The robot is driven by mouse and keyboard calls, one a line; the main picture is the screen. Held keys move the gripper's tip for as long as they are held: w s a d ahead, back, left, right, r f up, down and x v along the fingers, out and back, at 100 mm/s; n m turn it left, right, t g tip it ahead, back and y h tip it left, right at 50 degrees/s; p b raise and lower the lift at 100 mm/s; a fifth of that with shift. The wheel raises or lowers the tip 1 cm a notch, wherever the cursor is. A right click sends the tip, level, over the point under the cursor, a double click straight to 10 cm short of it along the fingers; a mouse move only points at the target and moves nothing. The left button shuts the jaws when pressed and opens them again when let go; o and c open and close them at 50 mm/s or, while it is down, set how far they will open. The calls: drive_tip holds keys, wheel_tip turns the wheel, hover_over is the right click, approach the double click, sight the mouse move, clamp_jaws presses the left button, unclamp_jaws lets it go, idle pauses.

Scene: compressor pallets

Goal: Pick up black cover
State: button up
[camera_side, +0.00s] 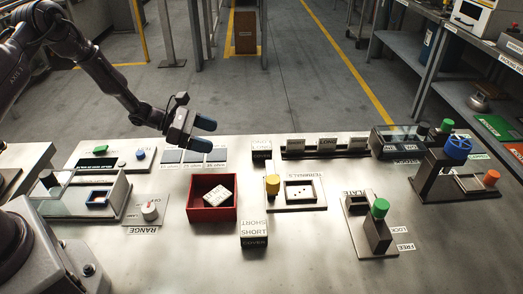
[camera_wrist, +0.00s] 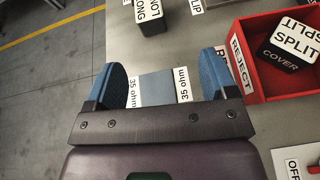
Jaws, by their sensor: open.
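A block marked LONG (camera_wrist: 150,10) is at the top of the wrist view. My gripper (camera_side: 203,133) is open and empty, above the bench's far edge and left of these blocks' row. Its blue fingertips are spread in the wrist view (camera_wrist: 165,78).
The red REJECT bin (camera_side: 211,213) is at the middle of the bench. Grey pads marked 35 ohm (camera_side: 194,156) lie below my gripper. A terminals fixture (camera_side: 310,203) with a yellow knob and a plate fixture (camera_side: 358,246) with a green knob stand to the right.

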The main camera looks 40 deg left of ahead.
drive_tip(key=shift+w+a+r+n+t, duration=0.2)
drive_tip(key=shift+w+n+t, duration=0.1)
drive_tip(key=shift+w+n, duration=0.15)
approach(256, 145)
drive_tip(key=x, duration=0.3)
drive_tip(key=shift+d, duration=0.25)
drive_tip(key=shift+x, duration=3)
drive_tip(key=shift+w+a+f, duration=0.1)
drive_tip(key=shift+w+a, duration=0.05)
drive_tip(key=shift+a, duration=0.05)
drive_tip(key=shift+c, duration=0.3)
drive_tip(key=c, duration=1)
